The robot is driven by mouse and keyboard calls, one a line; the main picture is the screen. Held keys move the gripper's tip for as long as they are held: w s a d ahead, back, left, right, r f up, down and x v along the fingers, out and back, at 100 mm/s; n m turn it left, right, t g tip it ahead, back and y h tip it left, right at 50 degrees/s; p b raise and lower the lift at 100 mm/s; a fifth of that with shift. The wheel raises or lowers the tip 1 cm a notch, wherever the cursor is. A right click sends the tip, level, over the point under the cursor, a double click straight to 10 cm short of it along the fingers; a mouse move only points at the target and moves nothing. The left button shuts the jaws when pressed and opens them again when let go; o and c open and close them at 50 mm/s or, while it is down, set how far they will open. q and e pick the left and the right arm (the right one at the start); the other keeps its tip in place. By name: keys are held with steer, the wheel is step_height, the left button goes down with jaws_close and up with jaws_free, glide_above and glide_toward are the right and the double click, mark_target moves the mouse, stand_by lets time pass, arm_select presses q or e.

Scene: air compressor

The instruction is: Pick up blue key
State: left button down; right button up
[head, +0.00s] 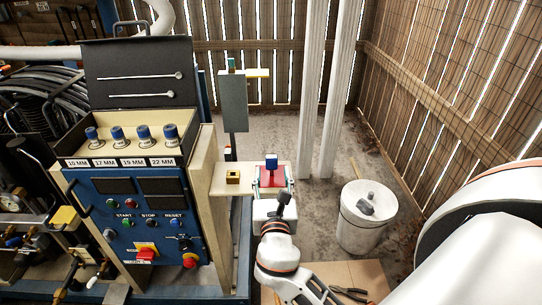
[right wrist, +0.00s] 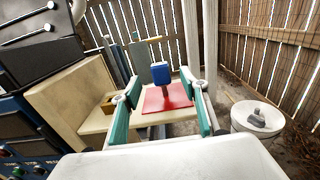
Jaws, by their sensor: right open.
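The blue key (head: 271,161) has a blue block-shaped head and stands upright over a red pad (head: 272,179) on a pale shelf. In the right wrist view the blue key (right wrist: 160,73) shows its head on a dark stem above the red pad (right wrist: 166,98). My right gripper (head: 272,172) is open, with its fingers to either side of the red pad. In the right wrist view the open right gripper (right wrist: 159,84) has the key between its teal fingers, with gaps on both sides. My left gripper is out of view.
The blue control panel (head: 140,210) with a socket tray stands left of the shelf. A yellow block (head: 233,177) sits on the shelf beside the pad. A grey box (head: 233,101) stands behind. A white bucket (head: 362,228) and white posts (head: 327,90) are to the right.

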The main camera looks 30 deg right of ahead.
mark_target(272, 163)
steer(key=shift+x, duration=1)
steer(key=shift+f+x, duration=0.1)
steer(key=shift+x, duration=1.25)
steer(key=shift+f+x, duration=0.15)
steer(key=shift+x, duration=1.2)
steer(key=shift+a, duration=0.1)
steer(key=c, duration=1.2)
